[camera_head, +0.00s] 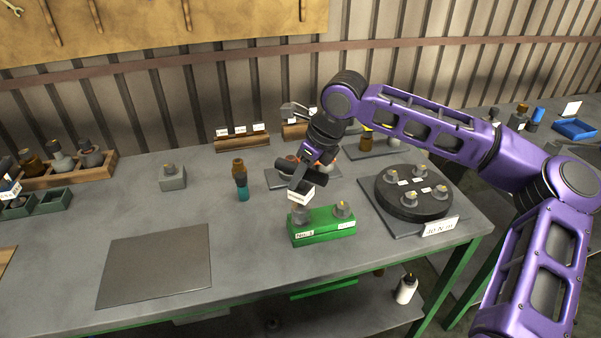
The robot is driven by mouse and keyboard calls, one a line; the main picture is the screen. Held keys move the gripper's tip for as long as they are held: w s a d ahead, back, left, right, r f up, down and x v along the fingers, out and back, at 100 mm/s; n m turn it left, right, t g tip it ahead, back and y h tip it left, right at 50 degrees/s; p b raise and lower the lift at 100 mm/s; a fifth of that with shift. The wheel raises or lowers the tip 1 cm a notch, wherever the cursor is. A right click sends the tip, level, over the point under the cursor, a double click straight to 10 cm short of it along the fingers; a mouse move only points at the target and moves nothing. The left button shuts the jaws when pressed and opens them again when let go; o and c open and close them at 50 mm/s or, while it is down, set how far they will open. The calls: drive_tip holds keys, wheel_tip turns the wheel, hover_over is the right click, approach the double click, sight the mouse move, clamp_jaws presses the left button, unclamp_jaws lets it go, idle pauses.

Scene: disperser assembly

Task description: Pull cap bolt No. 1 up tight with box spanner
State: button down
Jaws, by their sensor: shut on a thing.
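My gripper (300,182) is over the left end of a green block (322,235) on the bench. It is shut on a small dark piece with a white label (301,194), possibly the box spanner; the fingers hide most of it. Just below is a grey bolt head (300,214) at the block's left end, above a tag that seems to read "No. 1". I cannot tell whether the held piece touches this bolt. A second bolt (342,209) stands uncovered at the block's right end.
A black round flange (412,211) with several bolts sits right of the block, by a "40 N m" card (440,227). A teal-and-brown driver (241,182) stands upright to the left. A grey block (172,180) is farther left. A dark mat (155,265) lies empty at front left.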

drive_tip(key=shift+f, duration=0.8)
drive_tip(key=shift+r+m+t+h, duration=0.1)
drive_tip(key=shift+m+t+h, duration=0.4)
drive_tip(key=shift+m, duration=1.15)
drive_tip(key=shift+m+t+h, duration=0.4)
drive_tip(key=shift+m+h, duration=0.1)
drive_tip(key=shift+m, duration=1.15)
drive_tip(key=shift+m+h, duration=0.55)
drive_tip(key=shift+m, duration=1.05)
drive_tip(key=shift+m+h, duration=0.55)
drive_tip(key=shift+m, duration=1.05)
drive_tip(key=shift+n+p, duration=0.3)
drive_tip(key=shift+t, duration=0.3)
